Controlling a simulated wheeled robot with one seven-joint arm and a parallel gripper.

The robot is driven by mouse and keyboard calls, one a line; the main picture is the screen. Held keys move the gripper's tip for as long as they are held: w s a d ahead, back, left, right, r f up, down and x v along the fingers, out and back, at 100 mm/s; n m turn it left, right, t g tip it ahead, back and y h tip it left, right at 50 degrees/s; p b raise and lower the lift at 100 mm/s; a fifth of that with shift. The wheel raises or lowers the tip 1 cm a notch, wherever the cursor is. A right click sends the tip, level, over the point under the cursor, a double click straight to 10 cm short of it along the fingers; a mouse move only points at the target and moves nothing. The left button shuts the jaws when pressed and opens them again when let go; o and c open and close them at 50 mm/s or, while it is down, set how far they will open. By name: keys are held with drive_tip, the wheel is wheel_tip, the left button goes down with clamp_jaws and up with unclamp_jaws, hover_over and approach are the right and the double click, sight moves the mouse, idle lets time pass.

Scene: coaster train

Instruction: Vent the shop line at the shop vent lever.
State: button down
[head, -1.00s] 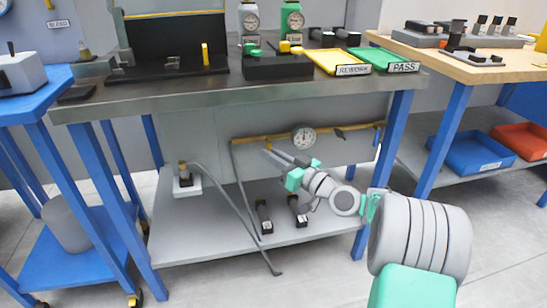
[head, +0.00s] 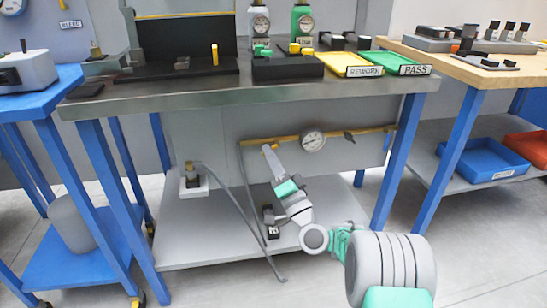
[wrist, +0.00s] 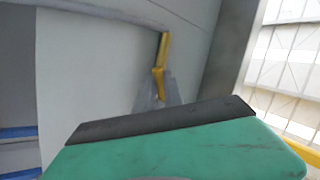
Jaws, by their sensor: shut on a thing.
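A yellow lever (wrist: 160,65) hangs in the upper middle of the wrist view, and its lower end meets the grey fingertips. I see no label naming it as the shop vent lever. My gripper (head: 270,150) is under the left part of the yellow pipe (head: 292,141) below the dark bench. The grey fingers (wrist: 159,98) are together, shut on the lever's lower end. In the head view, the lever is mostly hidden at my fingertips. A round gauge (head: 313,140) sits on the pipe to the right of my gripper. A small dark handle (head: 349,135) is further right.
The bench's lower shelf (head: 220,236) lies beneath my arm, with a dark block (head: 269,222) close to it. A grey hose (head: 238,205) slopes down on the left. Blue bench legs (head: 390,170) stand at the right. The bench top (head: 190,92) is above.

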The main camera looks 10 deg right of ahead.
drive_tip(key=shift+a+r+m+t+h, duration=0.1)
drive_tip(key=shift+r+m+t+h, duration=0.2)
drive_tip(key=shift+m+h, duration=0.75)
drive_tip(key=shift+a+r+m+t+h, duration=0.15)
drive_tip(key=shift+m+t+h, duration=0.4)
drive_tip(key=shift+m, duration=0.95)
drive_tip(key=shift+a+r+m+t+h, duration=0.1)
drive_tip(key=shift+m+t+h, duration=0.05)
drive_tip(key=shift+m+h, duration=1)
drive_tip(key=shift+m, duration=0.3)
drive_tip(key=c, duration=1.5)
unclamp_jaws()
